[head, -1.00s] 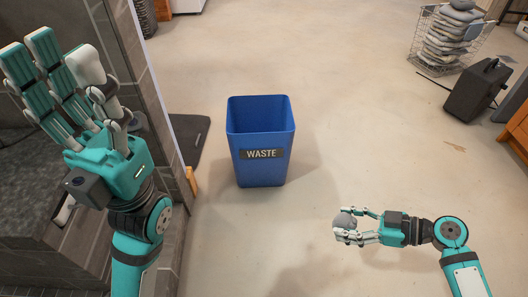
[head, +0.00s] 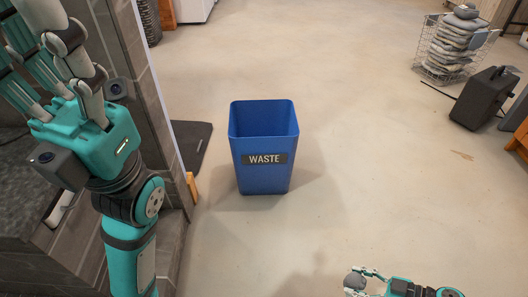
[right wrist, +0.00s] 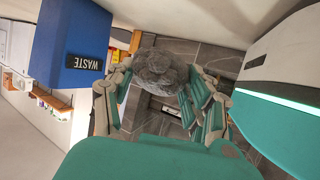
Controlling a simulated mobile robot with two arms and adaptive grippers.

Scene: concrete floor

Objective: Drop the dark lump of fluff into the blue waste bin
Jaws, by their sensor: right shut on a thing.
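The blue waste bin (head: 264,177) stands upright on the floor in the middle of the head view, with its top open and a dark WASTE label on its front. It also shows at the upper left of the right wrist view (right wrist: 60,40). My right gripper (head: 362,278) is at the bottom edge of the head view, to the right of the bin and apart from it. It is shut on the dark grey lump of fluff (right wrist: 160,72), which sits between its fingers. My left gripper (head: 50,55) is at the upper left, fingers spread and empty, some tips cut off.
A dark tiled wall and counter (head: 130,60) stand at the left, with a dark mat (head: 192,146) on the floor beside them. A wire basket of grey stones (head: 452,45) and a black case (head: 484,98) are at the right. The floor around the bin is clear.

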